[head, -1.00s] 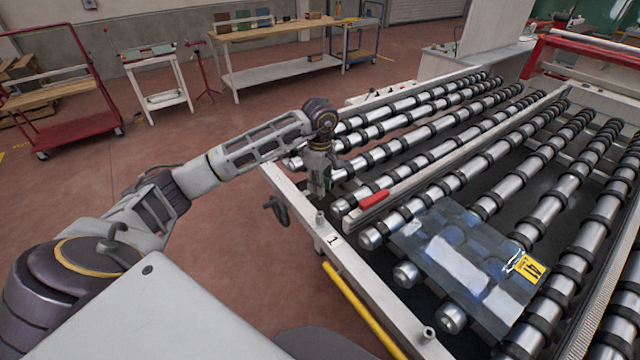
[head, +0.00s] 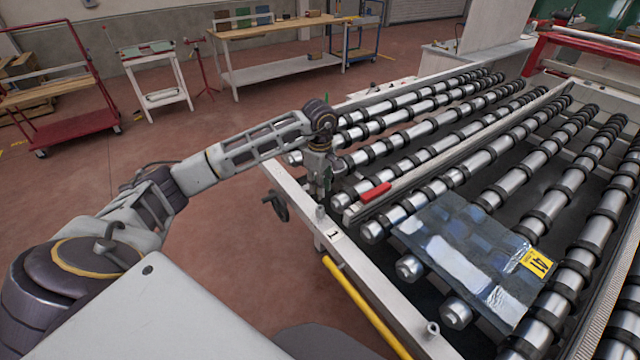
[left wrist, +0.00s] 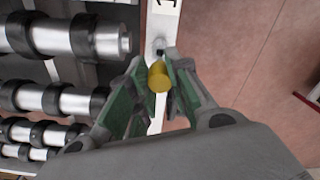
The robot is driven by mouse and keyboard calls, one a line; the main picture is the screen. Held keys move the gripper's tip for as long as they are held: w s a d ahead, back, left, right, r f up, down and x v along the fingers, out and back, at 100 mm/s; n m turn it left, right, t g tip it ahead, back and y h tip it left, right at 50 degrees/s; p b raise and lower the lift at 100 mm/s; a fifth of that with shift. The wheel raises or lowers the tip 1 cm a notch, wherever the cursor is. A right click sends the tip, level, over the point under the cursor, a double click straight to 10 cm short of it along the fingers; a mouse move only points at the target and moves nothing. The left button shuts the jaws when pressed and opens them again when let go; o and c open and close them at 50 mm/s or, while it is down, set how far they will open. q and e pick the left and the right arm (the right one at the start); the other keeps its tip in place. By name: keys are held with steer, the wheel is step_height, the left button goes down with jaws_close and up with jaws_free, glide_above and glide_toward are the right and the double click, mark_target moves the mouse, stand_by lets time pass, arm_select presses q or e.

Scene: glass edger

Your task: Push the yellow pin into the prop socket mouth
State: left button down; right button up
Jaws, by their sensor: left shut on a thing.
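My left gripper (head: 322,192) points down over the near-left corner of the conveyor's white frame. In the left wrist view its green-padded fingers (left wrist: 157,88) are shut on the yellow pin (left wrist: 159,76), whose round yellow end faces the camera. A small grey socket (left wrist: 159,46) with a dark centre sits on the white rail, just beyond the pin in that view. In the head view a short socket post (head: 320,212) stands close below the gripper. The pin's lower end is hidden, and I cannot tell whether it touches the socket. My right gripper is out of view.
A glass sheet (head: 455,250) with a yellow label lies on the rollers. A red handle (head: 375,192) lies right of the gripper. A dark hand knob (head: 277,206) sticks out left of the frame. A yellow bar (head: 365,305) runs along the near side.

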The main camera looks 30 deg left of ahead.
arm_select(q)
steer(key=shift+f+b, duration=0.8)
steer(key=shift+f, duration=0.4)
steer(key=shift+b, duration=0.5)
stand_by(1.3)
steer(key=shift+f+b, duration=1.7)
steer(key=shift+f, duration=0.6)
stand_by(1.1)
steer(key=c, duration=1.3)
jaws_free()
steer(key=shift+o, duration=0.2)
steer(key=shift+r, duration=0.2)
steer(key=shift+r, duration=5.85)
